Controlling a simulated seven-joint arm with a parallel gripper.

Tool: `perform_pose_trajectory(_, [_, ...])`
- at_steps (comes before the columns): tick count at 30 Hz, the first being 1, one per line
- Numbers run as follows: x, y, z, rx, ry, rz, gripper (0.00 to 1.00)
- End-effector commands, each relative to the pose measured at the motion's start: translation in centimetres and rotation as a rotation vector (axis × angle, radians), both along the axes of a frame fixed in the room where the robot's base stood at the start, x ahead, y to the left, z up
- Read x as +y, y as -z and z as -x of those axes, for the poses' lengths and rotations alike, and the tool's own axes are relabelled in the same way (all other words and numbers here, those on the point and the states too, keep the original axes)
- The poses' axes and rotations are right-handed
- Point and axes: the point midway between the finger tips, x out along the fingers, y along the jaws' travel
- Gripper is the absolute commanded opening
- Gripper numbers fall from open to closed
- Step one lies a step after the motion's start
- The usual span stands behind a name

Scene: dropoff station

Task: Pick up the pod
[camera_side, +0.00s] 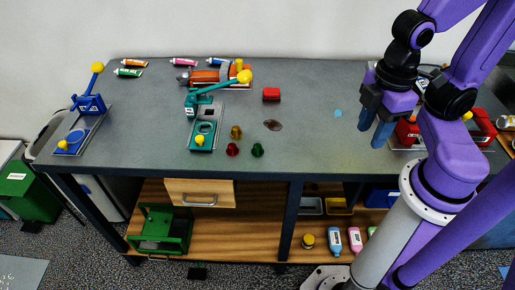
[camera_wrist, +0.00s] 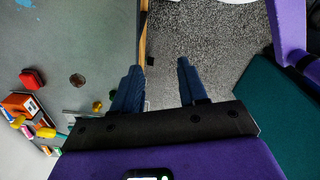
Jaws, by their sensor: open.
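Several small capsule-like pods stand on the grey table (camera_side: 310,150) in the side view: a gold one (camera_side: 236,132), a dark red one (camera_side: 232,149) and a dark green one (camera_side: 257,150). I cannot tell which one the task means. They are just right of a teal lever press (camera_side: 203,125). A small gold thing, perhaps a pod, shows left of my fingers in the wrist view (camera_wrist: 97,106). My gripper (camera_side: 375,132) is open and empty, well to the right of the pods. Its two blue fingers point past the table edge in the wrist view (camera_wrist: 160,68).
A red block (camera_side: 271,95) and a brown patch (camera_side: 273,125) lie beyond the pods. A blue lever press (camera_side: 88,105) stands at the left, and several paint tubes (camera_side: 184,62) lie at the back. Red items (camera_side: 482,125) are at the right. The table between pods and gripper is mostly clear.

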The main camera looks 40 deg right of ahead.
Motion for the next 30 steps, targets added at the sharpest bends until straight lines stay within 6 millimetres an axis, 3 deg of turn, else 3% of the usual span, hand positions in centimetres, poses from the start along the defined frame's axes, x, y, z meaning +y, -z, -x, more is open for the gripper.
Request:
perform_pose_trajectory(9, [0.0,0.0,0.0,0.0,0.0,0.0,0.43])
perform_pose_trajectory(11, [0.0,0.0,0.0,0.0,0.0,0.0,0.59])
perform_pose_trajectory(20, [0.1,0.0,-0.1,0.0,-0.001,0.0,0.59])
perform_pose_trajectory(26, [1.7,-0.4,-2.8,0.0,-0.021,0.007,0.59])
perform_pose_trajectory(30, [3.7,-0.7,-6.6,0.001,-0.053,0.012,0.59])
